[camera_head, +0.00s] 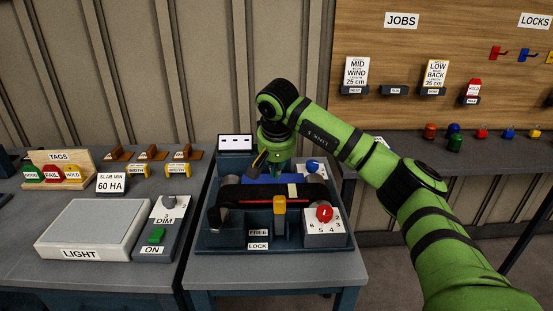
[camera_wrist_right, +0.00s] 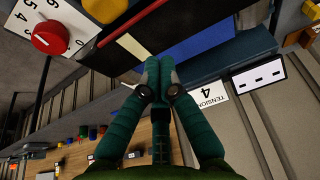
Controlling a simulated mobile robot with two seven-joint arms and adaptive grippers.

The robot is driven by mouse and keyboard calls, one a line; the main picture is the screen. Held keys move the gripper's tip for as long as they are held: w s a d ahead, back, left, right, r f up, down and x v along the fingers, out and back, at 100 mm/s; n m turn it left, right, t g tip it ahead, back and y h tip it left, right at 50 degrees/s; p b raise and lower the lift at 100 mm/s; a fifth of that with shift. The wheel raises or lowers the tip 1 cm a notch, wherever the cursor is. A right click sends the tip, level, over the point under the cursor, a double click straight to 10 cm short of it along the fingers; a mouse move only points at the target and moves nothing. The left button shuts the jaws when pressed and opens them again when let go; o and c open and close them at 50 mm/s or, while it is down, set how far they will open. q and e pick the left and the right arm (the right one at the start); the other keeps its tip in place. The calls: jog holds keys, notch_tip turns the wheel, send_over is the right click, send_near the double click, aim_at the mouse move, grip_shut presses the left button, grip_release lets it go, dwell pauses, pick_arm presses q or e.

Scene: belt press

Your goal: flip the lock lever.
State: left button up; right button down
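The lock lever, with an orange-yellow grip (camera_head: 279,204), stands on the front of the dark belt press (camera_head: 225,240). It is beside the FREE label (camera_head: 258,233) and the LOCK label (camera_head: 258,246), with its grip above both. My right gripper (camera_head: 279,176) is over the rear part of the press, behind the lever and apart from it. In the right wrist view its two fingers (camera_wrist_right: 158,64) meet at the tips with nothing seen between them. My left gripper is in neither view.
A red knob (camera_head: 324,213) on a numbered white dial sits right of the lever. A blue knob (camera_head: 312,165) is behind it. A light box (camera_head: 92,228) and a DIM/ON control box (camera_head: 160,226) stand left.

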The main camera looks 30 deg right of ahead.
aim_at(279, 216)
jog(key=x, duration=0.4)
jog(key=shift+p, duration=0.35)
jog(key=shift+s+a+p, duration=0.3)
jog(key=shift+s+a, duration=0.05)
jog(key=shift+s, duration=0.2)
jog(key=shift+s+a+p, duration=0.25)
jog(key=shift+s+a, duration=0.1)
jog(key=shift+s, duration=0.25)
jog(key=shift+s+a, duration=0.35)
jog(key=shift+s, duration=0.15)
jog(key=shift+d, duration=0.15)
